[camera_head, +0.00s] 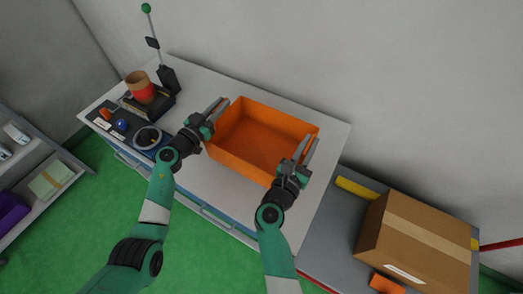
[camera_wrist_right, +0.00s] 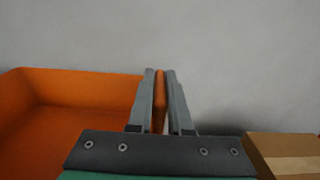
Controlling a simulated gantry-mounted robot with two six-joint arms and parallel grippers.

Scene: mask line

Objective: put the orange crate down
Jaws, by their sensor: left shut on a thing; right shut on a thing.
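The orange crate (camera_head: 262,135) is open and empty, over the white tabletop in the head view. I cannot tell whether its base touches the top. My left gripper (camera_head: 217,109) is shut on the crate's left wall. My right gripper (camera_head: 304,153) is shut on its right wall. In the right wrist view the two fingers (camera_wrist_right: 160,95) pinch the wall edge between them, and the crate's inside (camera_wrist_right: 80,88) shows at left.
On the white table (camera_head: 190,75), a red and brown cup (camera_head: 140,86), a pole with a green ball (camera_head: 146,8) and a round dark dish (camera_head: 148,138) stand at left. A cardboard box (camera_head: 415,245) sits on a lower grey surface at right. Shelves (camera_head: 45,170) stand far left.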

